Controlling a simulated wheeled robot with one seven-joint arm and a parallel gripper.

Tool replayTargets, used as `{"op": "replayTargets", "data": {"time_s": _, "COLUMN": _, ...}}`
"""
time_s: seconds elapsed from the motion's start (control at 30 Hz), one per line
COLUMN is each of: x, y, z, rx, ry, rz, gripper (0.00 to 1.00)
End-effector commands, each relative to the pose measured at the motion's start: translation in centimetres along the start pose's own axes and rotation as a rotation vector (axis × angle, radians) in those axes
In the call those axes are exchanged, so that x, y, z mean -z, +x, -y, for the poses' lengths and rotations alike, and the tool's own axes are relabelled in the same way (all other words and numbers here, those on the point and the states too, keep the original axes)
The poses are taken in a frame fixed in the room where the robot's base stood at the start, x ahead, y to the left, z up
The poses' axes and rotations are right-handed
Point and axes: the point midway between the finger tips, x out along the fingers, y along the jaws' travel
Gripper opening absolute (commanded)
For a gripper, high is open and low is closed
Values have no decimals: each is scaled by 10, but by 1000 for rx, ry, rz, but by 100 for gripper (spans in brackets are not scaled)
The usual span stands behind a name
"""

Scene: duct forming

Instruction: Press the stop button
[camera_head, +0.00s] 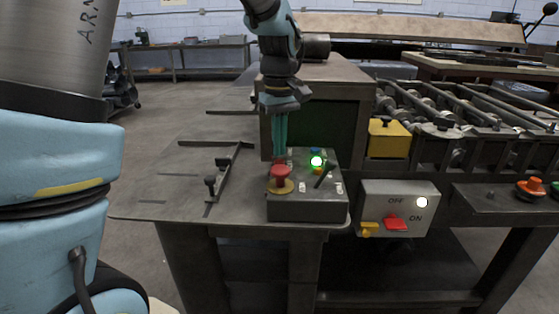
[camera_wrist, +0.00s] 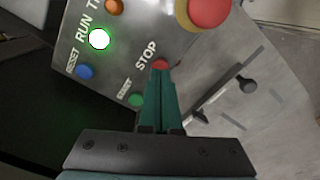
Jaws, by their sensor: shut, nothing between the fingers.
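The control box (camera_head: 306,208) stands on the metal table. In the wrist view, the small red stop button (camera_wrist: 160,64) sits beside the printed word STOP on the panel (camera_wrist: 190,55). My gripper (camera_head: 280,158) points down over the back left of the box. Its green fingers are together and empty. In the wrist view, the fingertips (camera_wrist: 161,72) overlap the near edge of the stop button and partly hide it. I cannot tell whether they touch it. In the head view I cannot make out the stop button clearly behind the fingers and the large red knob.
A large red mushroom knob (camera_head: 281,173) on a yellow base stands close in front of my fingers. A lit green lamp (camera_head: 316,161), a blue button (camera_wrist: 85,71) and a green button (camera_wrist: 136,99) are near. An ON/OFF box (camera_head: 398,210) is right; a metal bar (camera_head: 226,170) lies left.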

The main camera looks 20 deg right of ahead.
Motion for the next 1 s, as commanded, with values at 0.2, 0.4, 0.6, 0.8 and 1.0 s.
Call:
{"op": "replayTargets", "data": {"time_s": 0.2, "x": 0, "y": 0, "z": 0, "rx": 0, "ry": 0, "rz": 0, "gripper": 0}}
{"op": "replayTargets", "data": {"time_s": 0.4, "x": 0, "y": 0, "z": 0, "rx": 0, "ry": 0, "rz": 0, "gripper": 0}}
{"op": "replayTargets", "data": {"time_s": 0.6, "x": 0, "y": 2, "z": 0, "rx": 0, "ry": 0, "rz": 0, "gripper": 0}}
{"op": "replayTargets", "data": {"time_s": 0.8, "x": 0, "y": 6, "z": 0, "rx": 0, "ry": 0, "rz": 0, "gripper": 0}}
{"op": "replayTargets", "data": {"time_s": 1.0, "x": 0, "y": 10, "z": 0, "rx": 1, "ry": 0, "rz": 1, "gripper": 0}}
